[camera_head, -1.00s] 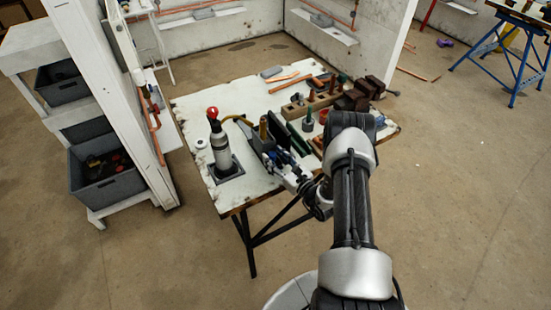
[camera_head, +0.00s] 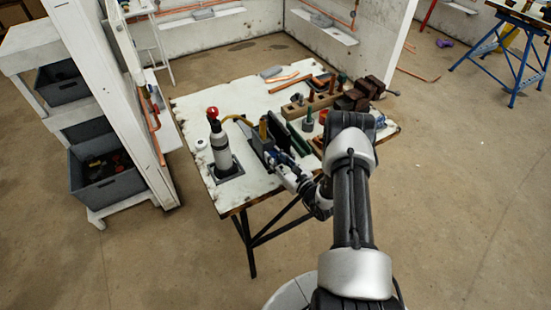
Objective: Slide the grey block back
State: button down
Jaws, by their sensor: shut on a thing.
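A dark grey block (camera_head: 258,144) stands on the white worktable (camera_head: 192,110), right of the torch bottle. A yellow-brown upright piece (camera_head: 263,128) shows at its top. My gripper (camera_head: 271,155) reaches in from the right and is shut at the block's near right side. The fingertips are small and partly hidden, so the exact contact is hard to see. A second, lighter grey piece (camera_head: 271,72) lies at the table's far edge, apart from my gripper.
A red-topped torch bottle (camera_head: 220,150) stands close left of the block, with a yellow hose arching behind. A white roll (camera_head: 201,144) is farther left. A wooden tool block (camera_head: 310,104) and dark clamp blocks (camera_head: 362,92) stand back right. The table's back left is clear.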

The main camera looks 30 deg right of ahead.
aim_at(272, 152)
jog(key=w+b, duration=0.2)
jog(key=w, duration=0.2)
jog(key=shift+a+f, duration=0.1)
jog(key=shift+w, duration=0.35)
jog(key=c, duration=1.3)
grip_release()
jog(key=shift+c, duration=0.2)
jog(key=shift+s, duration=0.1)
jog(key=s, duration=0.4)
jog(key=s+d, duration=0.1)
jog(key=s, duration=0.2)
jog(key=s+d, duration=0.1)
jog(key=s, duration=0.3)
jog(key=shift+s+d, duration=0.15)
jog(key=shift+s, duration=0.2)
